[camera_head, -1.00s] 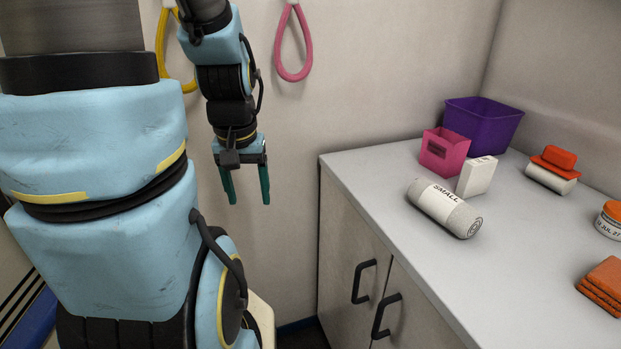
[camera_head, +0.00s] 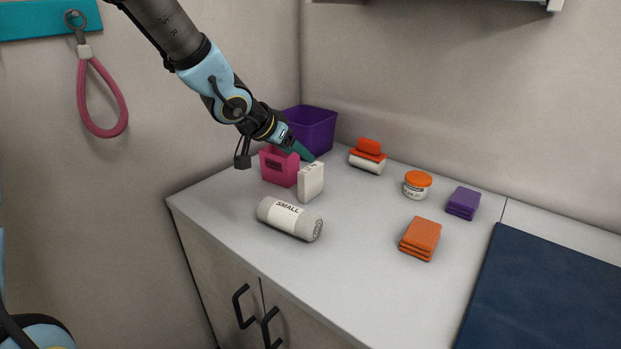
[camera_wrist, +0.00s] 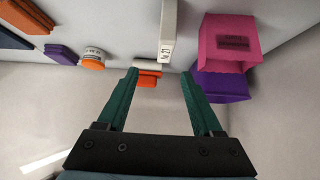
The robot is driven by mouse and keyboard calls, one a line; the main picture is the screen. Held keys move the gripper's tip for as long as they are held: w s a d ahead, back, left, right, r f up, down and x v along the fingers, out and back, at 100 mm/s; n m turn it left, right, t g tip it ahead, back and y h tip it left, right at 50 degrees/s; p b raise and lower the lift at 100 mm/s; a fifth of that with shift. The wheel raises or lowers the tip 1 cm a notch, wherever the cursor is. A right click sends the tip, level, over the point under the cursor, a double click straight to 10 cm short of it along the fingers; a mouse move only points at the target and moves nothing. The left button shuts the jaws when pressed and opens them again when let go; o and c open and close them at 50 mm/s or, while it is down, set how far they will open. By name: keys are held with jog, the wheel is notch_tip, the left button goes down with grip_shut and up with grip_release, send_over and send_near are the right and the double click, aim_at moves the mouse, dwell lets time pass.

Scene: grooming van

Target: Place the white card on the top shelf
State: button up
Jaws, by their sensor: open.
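The white card (camera_head: 311,182) is a thick white block standing upright on the counter, right of the pink box. In the wrist view the white card (camera_wrist: 168,40) shows dark print on its end. My gripper (camera_head: 305,154) is just above and behind the card in the head view. The wrist view shows my gripper (camera_wrist: 160,76) open, with its green fingers apart and nothing between them. The card lies beyond the fingertips; I cannot tell the exact gap. Only the lower edge of a wall shelf (camera_head: 450,4) shows at the top of the head view.
A pink box (camera_head: 279,167) and a purple bin (camera_head: 318,130) stand close to the card. A grey roll (camera_head: 290,219) lies in front. An orange-topped bundle (camera_head: 367,157), a jar (camera_head: 417,185) and folded cloths (camera_head: 421,237) are to the right. The front middle counter is clear.

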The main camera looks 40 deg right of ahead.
aim_at(310, 168)
jog(key=b+x, duration=0.1)
jog(key=x, duration=0.3)
jog(key=shift+w+d+f, duration=0.1)
jog(key=shift+d+f, duration=0.05)
jog(key=shift+f, duration=0.25)
jog(key=shift+w+a+p+x, duration=0.1)
jog(key=shift+w+p+x, duration=0.05)
jog(key=shift+x, duration=0.75)
jog(key=shift+w+a+p+x, duration=0.1)
jog(key=shift+p+x, duration=0.1)
jog(key=shift+x, duration=0.7)
jog(key=shift+w+p+x, duration=0.15)
jog(key=shift+x, duration=0.8)
jog(key=shift+a+f, duration=0.1)
grip_shut()
